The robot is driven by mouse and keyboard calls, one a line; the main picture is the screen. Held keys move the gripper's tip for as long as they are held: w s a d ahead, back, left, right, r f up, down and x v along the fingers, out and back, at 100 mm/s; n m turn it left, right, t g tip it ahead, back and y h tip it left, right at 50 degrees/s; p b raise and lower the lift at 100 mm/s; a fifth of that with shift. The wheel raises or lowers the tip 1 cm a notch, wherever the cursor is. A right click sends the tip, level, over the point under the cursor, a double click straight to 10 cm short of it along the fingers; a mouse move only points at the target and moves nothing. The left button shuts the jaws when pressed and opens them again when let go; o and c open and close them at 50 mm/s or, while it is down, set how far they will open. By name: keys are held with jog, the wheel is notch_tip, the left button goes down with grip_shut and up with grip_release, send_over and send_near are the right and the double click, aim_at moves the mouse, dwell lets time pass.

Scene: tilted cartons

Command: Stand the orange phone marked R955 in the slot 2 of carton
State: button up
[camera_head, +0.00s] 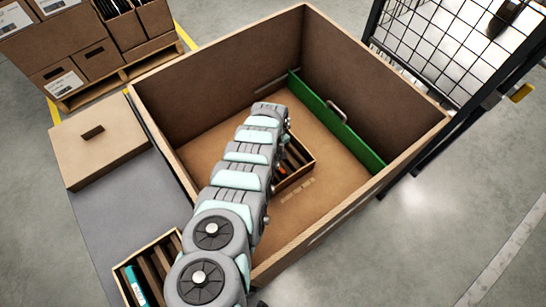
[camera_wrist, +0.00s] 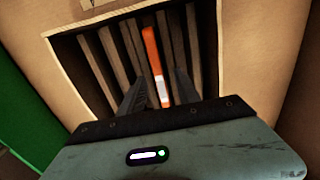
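The orange phone (camera_wrist: 151,48) stands on edge in a slot of a divided carton (camera_wrist: 219,40) in the wrist view. A white label shows on its near end; I cannot read the marking. My gripper (camera_wrist: 160,75) is above it, with its two dark fingers apart on either side of the phone and a gap visible to each. In the head view a bit of the phone (camera_head: 282,171) shows beside my arm. That carton (camera_head: 304,170) lies inside the large brown box; my arm hides part of it and my gripper. Another slotted carton (camera_head: 121,270) is at the lower left, with a teal item (camera_head: 136,285) in it.
The large box's high walls (camera_head: 230,60) surround my arm. A green panel with a handle (camera_head: 340,125) stands along its right side. A lidded carton (camera_head: 97,140) sits on the grey surface (camera_head: 125,205) at left. A wire cage (camera_head: 450,45) is behind right.

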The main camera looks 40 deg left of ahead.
notch_tip(320, 180, up, 10)
jog(key=p, duration=0.4)
jog(key=shift+r+p, duration=0.2)
jog(key=shift+p, duration=0.15)
jog(key=shift+r, duration=0.1)
notch_tip(320, 180, up, 7)
jog(key=p, duration=0.5)
